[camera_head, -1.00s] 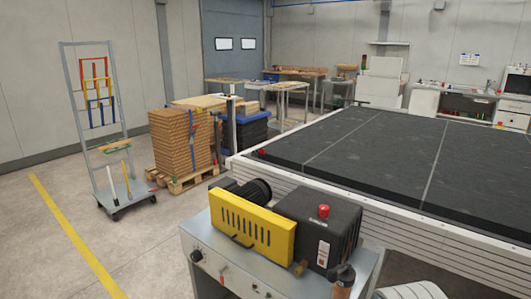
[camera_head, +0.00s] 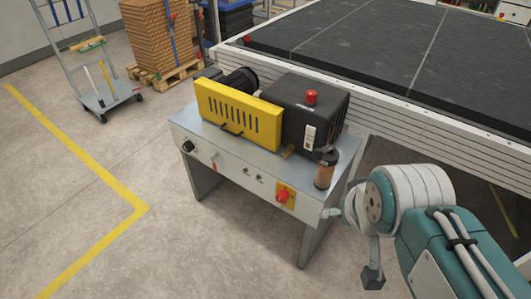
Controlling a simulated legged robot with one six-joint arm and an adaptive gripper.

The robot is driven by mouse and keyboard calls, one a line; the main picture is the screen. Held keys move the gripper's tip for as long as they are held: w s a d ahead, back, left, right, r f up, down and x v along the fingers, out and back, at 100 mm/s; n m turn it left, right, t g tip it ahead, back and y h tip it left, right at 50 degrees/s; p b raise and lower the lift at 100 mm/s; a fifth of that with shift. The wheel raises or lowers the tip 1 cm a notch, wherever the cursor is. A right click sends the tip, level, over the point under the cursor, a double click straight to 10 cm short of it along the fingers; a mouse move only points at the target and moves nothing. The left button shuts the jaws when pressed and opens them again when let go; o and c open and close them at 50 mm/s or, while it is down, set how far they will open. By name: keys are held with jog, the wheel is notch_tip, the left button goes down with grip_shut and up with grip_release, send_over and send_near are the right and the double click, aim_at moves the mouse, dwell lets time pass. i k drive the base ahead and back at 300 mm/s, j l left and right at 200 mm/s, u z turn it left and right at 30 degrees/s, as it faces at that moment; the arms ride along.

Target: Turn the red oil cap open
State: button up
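The red oil cap (camera_head: 311,97) sits upright on top of the black box-shaped pump housing (camera_head: 318,122). The pump stands on a grey metal bench (camera_head: 240,165). My gripper (camera_head: 352,230) is at the lower right, by the bench's right front corner. It is to the right of and nearer to me than the cap, clearly apart from it. My arm partly hides the gripper, and I cannot tell its opening. Nothing is seen held in it.
A yellow belt guard (camera_head: 240,114) and a dark motor adjoin the pump. The bench front has a red emergency knob (camera_head: 283,196). A large black-topped table (camera_head: 390,50) lies behind.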

aim_at(311, 97)
jog(key=i+z, duration=0.15)
jog(key=i, duration=0.95)
